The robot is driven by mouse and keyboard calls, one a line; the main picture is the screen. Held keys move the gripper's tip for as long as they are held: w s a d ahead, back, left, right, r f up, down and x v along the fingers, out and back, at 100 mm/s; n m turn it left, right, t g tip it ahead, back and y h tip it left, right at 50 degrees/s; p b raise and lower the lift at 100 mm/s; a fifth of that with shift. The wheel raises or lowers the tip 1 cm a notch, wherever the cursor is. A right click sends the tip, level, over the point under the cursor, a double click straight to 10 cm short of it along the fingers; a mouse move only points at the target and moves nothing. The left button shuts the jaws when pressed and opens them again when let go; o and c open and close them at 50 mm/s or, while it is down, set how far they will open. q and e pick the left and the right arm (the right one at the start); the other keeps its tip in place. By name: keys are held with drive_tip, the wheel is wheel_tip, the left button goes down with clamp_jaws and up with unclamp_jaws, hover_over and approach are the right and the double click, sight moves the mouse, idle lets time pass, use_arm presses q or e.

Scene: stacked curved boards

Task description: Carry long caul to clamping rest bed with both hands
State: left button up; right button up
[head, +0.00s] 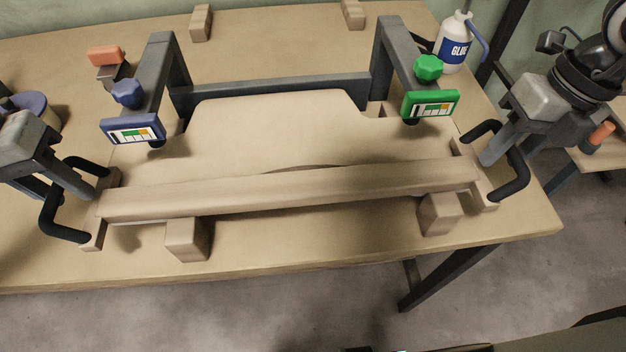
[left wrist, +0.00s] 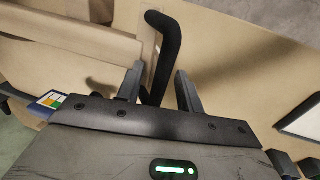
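The long caul (head: 290,190) is a pale wooden beam with end plates and black loop handles, lying level across the front of the bench. Its left handle (head: 60,215) also shows in the left wrist view (left wrist: 165,50). My left gripper (head: 85,180) is open, with that handle between its fingers (left wrist: 160,88). My right gripper (head: 487,160) is at the right handle (head: 522,165); its finger gap is unclear. Two wooden blocks (head: 187,240) (head: 440,214) stand at the caul's front edge; their contact with it is hidden. Which part is the clamping rest bed is unclear.
Behind the caul lies a wide pale board (head: 275,125) between two dark clamp arms, with a blue knob (head: 127,93) and a green knob (head: 428,67). Two small blocks (head: 201,22) (head: 352,14) stand at the back. A glue bottle (head: 453,45) stands back right.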

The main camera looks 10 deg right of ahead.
use_arm(q)
clamp_jaws()
use_arm(e)
clamp_jaws()
use_arm(q)
drive_tip(key=shift+r, duration=0.1)
use_arm(e)
drive_tip(key=shift+r, duration=0.1)
